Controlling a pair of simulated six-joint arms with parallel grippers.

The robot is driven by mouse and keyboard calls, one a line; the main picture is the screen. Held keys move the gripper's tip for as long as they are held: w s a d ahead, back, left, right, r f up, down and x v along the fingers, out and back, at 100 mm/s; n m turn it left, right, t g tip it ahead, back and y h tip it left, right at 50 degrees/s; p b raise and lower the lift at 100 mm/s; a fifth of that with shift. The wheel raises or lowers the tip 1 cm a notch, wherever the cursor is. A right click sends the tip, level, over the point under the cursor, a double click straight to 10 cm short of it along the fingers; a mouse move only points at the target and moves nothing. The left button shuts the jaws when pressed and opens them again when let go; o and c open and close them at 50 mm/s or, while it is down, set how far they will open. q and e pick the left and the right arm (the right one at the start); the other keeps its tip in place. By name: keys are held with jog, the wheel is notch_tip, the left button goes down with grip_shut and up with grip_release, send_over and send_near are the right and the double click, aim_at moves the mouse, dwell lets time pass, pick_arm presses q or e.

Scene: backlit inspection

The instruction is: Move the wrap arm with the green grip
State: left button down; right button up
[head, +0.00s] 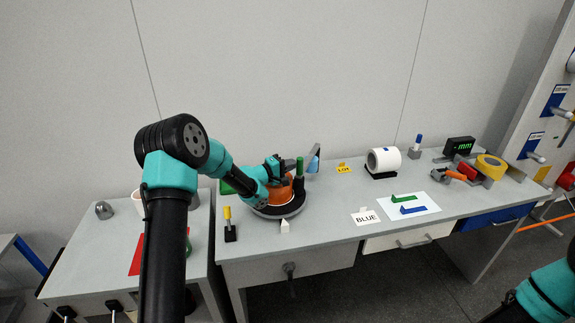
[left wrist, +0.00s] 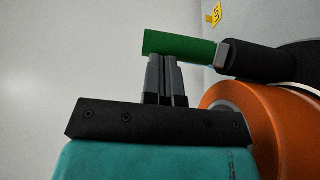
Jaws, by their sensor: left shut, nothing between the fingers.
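The green grip (head: 299,164) stands upright on top of the black wrap arm (head: 299,184), beside an orange drum (head: 277,192) on a round dark base. In the left wrist view the green grip (left wrist: 180,46) lies across just beyond my fingertips, joined by a grey collar to the black arm (left wrist: 260,61). The orange drum (left wrist: 265,125) fills the lower right there. My left gripper (head: 291,164) is at the grip's left side; its fingers (left wrist: 166,75) are shut and empty. Whether the fingertips touch the grip, I cannot tell. My right gripper is out of view.
Close by are a grey bracket with a blue cylinder (head: 314,164) and a yellow-topped peg (head: 229,222). The bench's front middle is mostly clear.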

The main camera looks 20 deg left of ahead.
pick_arm(q)
jog(key=d, duration=0.2)
jog(key=shift+d, duration=0.4)
jog(key=shift+a, duration=0.1)
jog(key=a+v, duration=0.1)
jog(key=v, duration=1.2)
jog(key=shift+w, duration=0.25)
